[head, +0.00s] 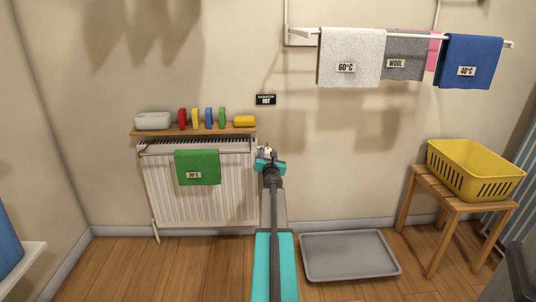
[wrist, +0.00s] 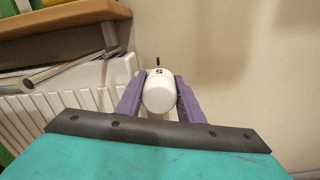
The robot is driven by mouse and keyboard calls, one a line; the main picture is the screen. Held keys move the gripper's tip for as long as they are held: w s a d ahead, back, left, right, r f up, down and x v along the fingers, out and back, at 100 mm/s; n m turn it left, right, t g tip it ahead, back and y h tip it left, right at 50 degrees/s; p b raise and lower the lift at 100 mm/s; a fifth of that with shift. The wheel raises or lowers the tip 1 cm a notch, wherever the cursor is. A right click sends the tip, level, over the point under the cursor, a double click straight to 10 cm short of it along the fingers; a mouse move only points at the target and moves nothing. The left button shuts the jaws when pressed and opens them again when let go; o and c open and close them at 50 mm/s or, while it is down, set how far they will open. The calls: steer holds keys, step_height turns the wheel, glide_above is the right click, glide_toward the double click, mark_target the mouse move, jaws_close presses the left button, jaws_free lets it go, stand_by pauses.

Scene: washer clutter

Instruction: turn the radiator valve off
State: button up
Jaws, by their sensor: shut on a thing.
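The white radiator (head: 235,190) is on the wall, with a green cloth (head: 197,167) marked 30°C hanging over its front. The radiator valve (wrist: 159,92) is a white rounded knob with a dark marking on top, at the radiator's right end. In the wrist view my gripper (wrist: 160,88) has one finger on each side of the knob and is shut on it. In the head view my gripper (head: 268,159) is at the radiator's upper right corner, and my arm hides most of the valve. A small black sign reading HOT (head: 266,99) is on the wall above.
A grey tray (head: 349,278) lies on the floor. A yellow basket (head: 475,170) stands on a stool at right. Cloths hang from a rail above.

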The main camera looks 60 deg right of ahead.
steer(key=m, duration=0.4)
steer(key=m+b, duration=0.1)
steer(key=m, duration=0.1)
steer(key=shift+w+a, duration=0.1)
steer(key=shift+a, duration=0.15)
steer(key=m, duration=0.6)
steer(key=shift+m, duration=0.4)
steer(key=m, duration=0.6)
steer(key=shift+p, duration=0.3)
steer(key=m+p, duration=0.2)
steer(key=m, duration=0.4)
steer(key=shift+r+h, duration=0.15)
steer(key=shift+h, duration=0.15)
steer(key=m+p, duration=0.3)
steer(key=m, duration=0.3)
steer(key=shift+g+p, duration=0.3)
steer(key=shift+p, duration=0.1)
steer(key=m+p, duration=0.3)
steer(key=m, duration=0.3)
steer(key=shift+m, duration=0.4)
steer(key=m+p, duration=0.2)
steer(key=m, duration=0.2)
steer(key=shift+p, duration=0.3)
steer(key=m+p, duration=0.2)
steer(key=m, duration=0.1)
steer(key=m+p, duration=0.3)
steer(key=shift+m, duration=0.4)
steer(key=shift+f+m+p, duration=0.2)
steer(key=shift+m+p, duration=0.25)
steer(key=shift+m, duration=0.15)
